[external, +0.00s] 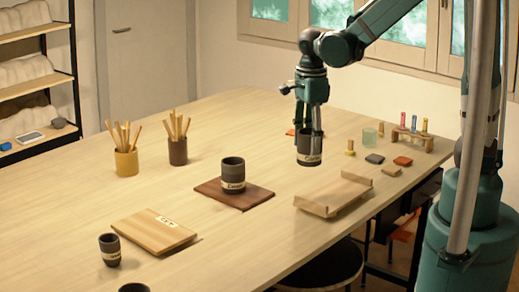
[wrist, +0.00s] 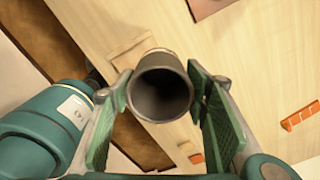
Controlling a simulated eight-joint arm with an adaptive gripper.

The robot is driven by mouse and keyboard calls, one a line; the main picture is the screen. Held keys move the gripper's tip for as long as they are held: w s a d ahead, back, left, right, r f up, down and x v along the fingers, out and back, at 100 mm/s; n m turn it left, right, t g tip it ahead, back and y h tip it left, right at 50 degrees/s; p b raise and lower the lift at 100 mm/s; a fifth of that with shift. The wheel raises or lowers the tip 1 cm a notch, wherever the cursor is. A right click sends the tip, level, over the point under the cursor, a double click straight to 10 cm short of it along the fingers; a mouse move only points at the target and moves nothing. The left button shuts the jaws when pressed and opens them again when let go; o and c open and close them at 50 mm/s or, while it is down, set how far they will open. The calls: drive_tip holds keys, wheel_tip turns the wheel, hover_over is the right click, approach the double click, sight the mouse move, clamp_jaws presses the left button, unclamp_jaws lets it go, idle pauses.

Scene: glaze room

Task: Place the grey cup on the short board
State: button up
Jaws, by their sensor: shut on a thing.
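A dark grey cup with a pale label (external: 309,158) is held upright by my gripper (external: 309,136), above the table's right part. In the wrist view the cup's open mouth (wrist: 160,88) lies between the two green finger pads of my gripper (wrist: 160,100), which is shut on it. A light board with a small white label (external: 150,235) lies at the front left and is bare. A dark brown board (external: 247,199) lies mid-table with another dark cup (external: 233,174) standing on it. I cannot tell which board is called short.
A shallow wooden tray (external: 322,207) is at the right edge. Two tool pots (external: 126,163) (external: 178,151) stand at left. A small dark cup (external: 109,249) is beside the light board. Tiles (external: 402,161) and a vial rack (external: 411,139) lie right of the held cup.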

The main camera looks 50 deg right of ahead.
drive_tip(key=m, duration=0.2)
hover_over(335, 194)
drive_tip(key=shift+d+f, duration=0.1)
drive_tip(key=shift+f, duration=0.25)
wheel_tip(335, 194, down, 6)
drive_tip(key=shift+f, duration=0.15)
idle(0.5)
drive_tip(key=shift+f, duration=0.1)
drive_tip(key=shift+f, duration=1.75)
drive_tip(key=shift+f+b, duration=0.2)
drive_tip(key=shift+b, duration=0.2)
drive_tip(key=o, duration=1)
drive_tip(key=shift+r, duration=0.15)
